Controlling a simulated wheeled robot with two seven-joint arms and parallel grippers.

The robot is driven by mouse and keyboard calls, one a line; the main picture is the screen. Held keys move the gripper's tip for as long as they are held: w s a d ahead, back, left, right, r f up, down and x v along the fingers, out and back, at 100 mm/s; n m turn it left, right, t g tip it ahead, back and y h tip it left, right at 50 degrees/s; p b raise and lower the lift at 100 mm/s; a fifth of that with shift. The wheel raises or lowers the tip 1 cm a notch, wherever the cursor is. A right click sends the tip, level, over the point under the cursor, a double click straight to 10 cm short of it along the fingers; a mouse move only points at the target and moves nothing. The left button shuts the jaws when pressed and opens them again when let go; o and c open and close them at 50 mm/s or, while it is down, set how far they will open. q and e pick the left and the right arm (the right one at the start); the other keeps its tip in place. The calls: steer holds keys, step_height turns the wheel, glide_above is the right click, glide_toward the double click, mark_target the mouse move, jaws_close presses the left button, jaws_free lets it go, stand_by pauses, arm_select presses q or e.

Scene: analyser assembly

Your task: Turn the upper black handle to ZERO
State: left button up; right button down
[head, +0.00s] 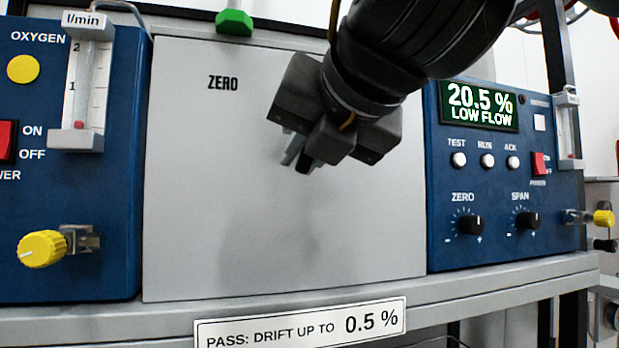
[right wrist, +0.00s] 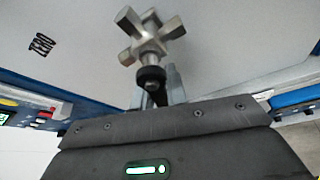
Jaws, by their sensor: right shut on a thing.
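My right gripper (head: 300,155) reaches in from the top in front of a grey panel (head: 220,200) and covers most of the valve there in the head view. In the right wrist view its fingers (right wrist: 158,92) are shut on the black handle (right wrist: 152,76), below a metal cross-shaped valve body (right wrist: 150,38). In the head view only a small dark bit of the handle shows between the fingers. The word ZERO (head: 223,83) is printed on the panel, left of the gripper; it also shows in the right wrist view (right wrist: 41,45). My left gripper is not in view.
A blue analyser (head: 500,190) with knobs and a display reading 20.5 % LOW FLOW stands at right. A blue oxygen unit (head: 60,190) with a yellow knob (head: 42,248) stands at left. A green part (head: 234,22) sits at the panel's top. A shelf edge (head: 110,322) runs below.

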steer(key=shift+s+a+r+m+y+b, duration=0.1)
steer(key=shift+a+m+y+b, duration=0.1)
steer(key=shift+m+y+b, duration=0.25)
steer(key=shift+a+r+m+y+b, duration=0.15)
steer(key=shift+m+y+b, duration=0.1)
steer(key=shift+m+b, duration=0.35)
steer(key=c, duration=1.4)
jaws_free()
steer(key=shift+s, duration=0.15)
steer(key=b+v, duration=0.2)
steer(key=v, duration=0.8)
steer(key=shift+s+d+r+b, duration=0.15)
steer(key=shift+d+b, duration=0.1)
steer(key=shift+b, duration=0.1)
